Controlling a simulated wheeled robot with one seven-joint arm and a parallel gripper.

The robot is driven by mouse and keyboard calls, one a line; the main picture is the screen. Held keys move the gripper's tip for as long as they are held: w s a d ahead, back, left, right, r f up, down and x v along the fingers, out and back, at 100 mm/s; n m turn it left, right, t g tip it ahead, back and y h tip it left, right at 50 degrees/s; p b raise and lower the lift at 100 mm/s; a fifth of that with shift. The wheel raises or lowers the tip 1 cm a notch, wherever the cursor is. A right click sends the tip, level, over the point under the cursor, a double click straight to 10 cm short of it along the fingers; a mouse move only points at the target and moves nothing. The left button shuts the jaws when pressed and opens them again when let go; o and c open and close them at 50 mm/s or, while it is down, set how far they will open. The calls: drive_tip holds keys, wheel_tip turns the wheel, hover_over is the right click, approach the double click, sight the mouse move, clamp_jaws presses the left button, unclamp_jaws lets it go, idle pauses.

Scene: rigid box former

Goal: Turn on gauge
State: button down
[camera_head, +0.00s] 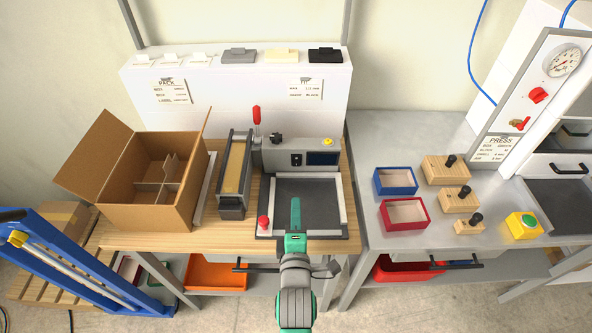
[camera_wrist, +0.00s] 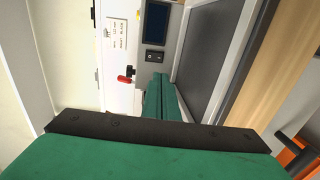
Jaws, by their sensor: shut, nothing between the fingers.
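A grey machine (camera_head: 318,150) on the wooden bench has a small black switch (camera_head: 297,160) and a dark blue display (camera_head: 323,158) on its front panel. The switch (camera_wrist: 154,56) and the display (camera_wrist: 156,24) also show in the wrist view. The display looks unlit. A round dial gauge (camera_head: 564,61) is on the white press panel at the far right. My gripper (camera_head: 295,205) has green fingers, closed together and empty. It is over the machine's dark bed, in front of the panel and apart from the switch. The fingertips (camera_wrist: 160,82) point toward the panel in the wrist view.
A red button (camera_head: 263,222) is at the bed's front left corner. A red-handled lever (camera_head: 257,116) rises behind the tape unit (camera_head: 235,170). An open cardboard box (camera_head: 145,180) stands at left. Small trays and wooden blocks sit on the right table (camera_head: 360,150).

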sight(296, 165)
drive_tip(key=shift+w, duration=0.1)
drive_tip(key=w, duration=0.4)
drive_tip(key=w+f, duration=0.1)
drive_tip(key=w, duration=0.8)
drive_tip(key=shift+w+f, duration=0.35)
drive_tip(key=shift+w, duration=0.15)
drive_tip(key=s, duration=0.7)
drive_tip(key=s+r, duration=0.1)
drive_tip(key=s, duration=0.2)
drive_tip(key=shift+s+r, duration=0.1)
drive_tip(key=shift+s, duration=0.3)
